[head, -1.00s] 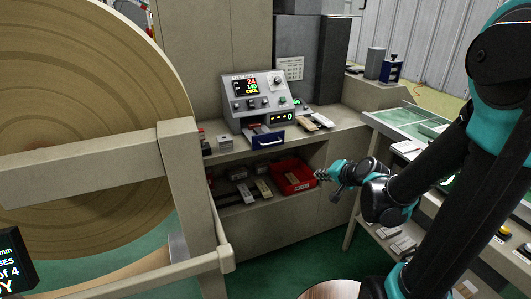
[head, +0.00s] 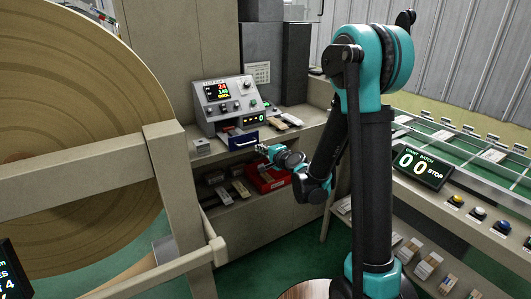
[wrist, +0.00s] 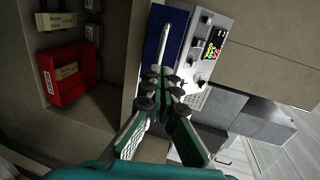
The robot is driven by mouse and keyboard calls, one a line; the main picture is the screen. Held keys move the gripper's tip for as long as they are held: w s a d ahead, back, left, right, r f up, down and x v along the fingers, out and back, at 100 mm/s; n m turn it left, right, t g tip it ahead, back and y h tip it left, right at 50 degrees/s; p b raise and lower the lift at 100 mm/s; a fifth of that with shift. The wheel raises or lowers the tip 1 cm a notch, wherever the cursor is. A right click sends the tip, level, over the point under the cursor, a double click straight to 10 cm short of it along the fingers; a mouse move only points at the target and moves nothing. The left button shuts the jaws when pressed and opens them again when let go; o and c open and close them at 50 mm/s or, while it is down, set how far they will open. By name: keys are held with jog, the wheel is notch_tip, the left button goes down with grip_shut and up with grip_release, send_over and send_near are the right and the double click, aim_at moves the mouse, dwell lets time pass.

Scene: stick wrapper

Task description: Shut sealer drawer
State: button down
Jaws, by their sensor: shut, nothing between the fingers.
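The sealer (head: 230,102) is a grey control box with a lit display, standing on the counter. Its blue drawer (head: 243,142) with a pale handle sits low at its front and looks pulled out a little; how far is hard to tell. In the wrist view the blue drawer front (wrist: 155,28) is at the top middle, with the pale handle along it. My gripper (head: 262,149) is shut and empty, just right of the drawer front in the head view. In the wrist view the fingertips (wrist: 164,84) are near the handle's lower end; contact cannot be told.
A red bin (head: 266,178) and several small boxes sit on the shelf below the counter. A large brown roll (head: 70,130) on a frame stands at the left. A conveyor (head: 450,150) with a counter display (head: 422,168) is at the right.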

aim_at(234, 133)
jog(key=x, duration=0.7)
jog(key=r+x, duration=0.1)
jog(key=x, duration=0.4)
jog(key=r+x, duration=0.1)
jog(key=x, duration=0.5)
jog(key=w+r+x, duration=0.1)
jog(key=x, duration=0.5)
jog(key=shift+w+a+r, duration=0.15)
jog(key=shift+r, duration=0.1)
